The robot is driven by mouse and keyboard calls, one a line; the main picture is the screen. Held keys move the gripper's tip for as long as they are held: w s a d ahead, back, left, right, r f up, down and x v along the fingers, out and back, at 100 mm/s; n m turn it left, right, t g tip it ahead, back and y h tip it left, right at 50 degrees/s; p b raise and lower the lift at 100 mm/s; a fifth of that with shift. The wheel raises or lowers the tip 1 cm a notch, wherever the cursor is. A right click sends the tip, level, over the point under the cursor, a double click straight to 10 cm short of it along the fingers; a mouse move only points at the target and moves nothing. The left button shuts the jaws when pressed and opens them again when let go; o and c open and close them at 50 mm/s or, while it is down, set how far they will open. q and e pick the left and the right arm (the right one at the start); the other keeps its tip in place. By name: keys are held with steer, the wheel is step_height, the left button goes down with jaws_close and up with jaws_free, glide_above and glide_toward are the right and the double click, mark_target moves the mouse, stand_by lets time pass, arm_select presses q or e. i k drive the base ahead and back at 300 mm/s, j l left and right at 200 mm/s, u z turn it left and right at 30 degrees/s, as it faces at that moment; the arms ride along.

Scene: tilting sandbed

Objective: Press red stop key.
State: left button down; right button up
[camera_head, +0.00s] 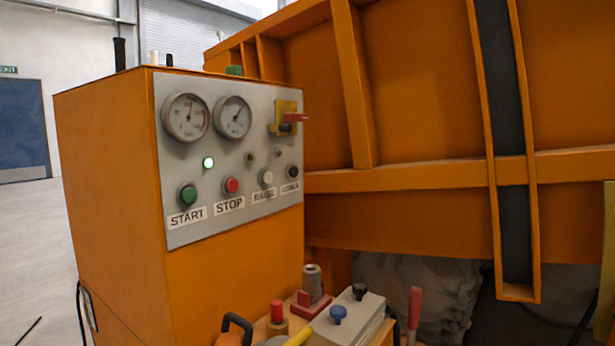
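The red stop key (232,185) is a round button on the grey control panel (185,153) of an orange cabinet. The label STOP (230,205) is below it. The green start key (188,194) is to its left, and a whitish key (266,177) over a label that seems to read RAISE is to its right. A green lamp (208,163) glows above and between the start and stop keys. Nothing covers the stop key. Neither of my grippers shows in the head view.
Two round gauges (185,117) and a yellow switch plate with a red lever (294,117) sit higher on the panel. A large ribbed orange body (420,90) stands behind at right. Tools and a grey box (348,322) crowd the bottom centre. The floor (35,240) at left is mostly clear.

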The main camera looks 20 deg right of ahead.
mark_target(232, 186)
steer(key=i+l, duration=0.1)
steer(key=l, duration=0.3)
steer(key=i+l, duration=0.1)
steer(key=l, duration=0.25)
steer(key=i+l, duration=0.1)
steer(key=l, duration=0.3)
steer(key=i+l, duration=0.15)
steer(key=l, duration=0.25)
steer(key=i+l, duration=0.1)
steer(key=l, duration=0.25)
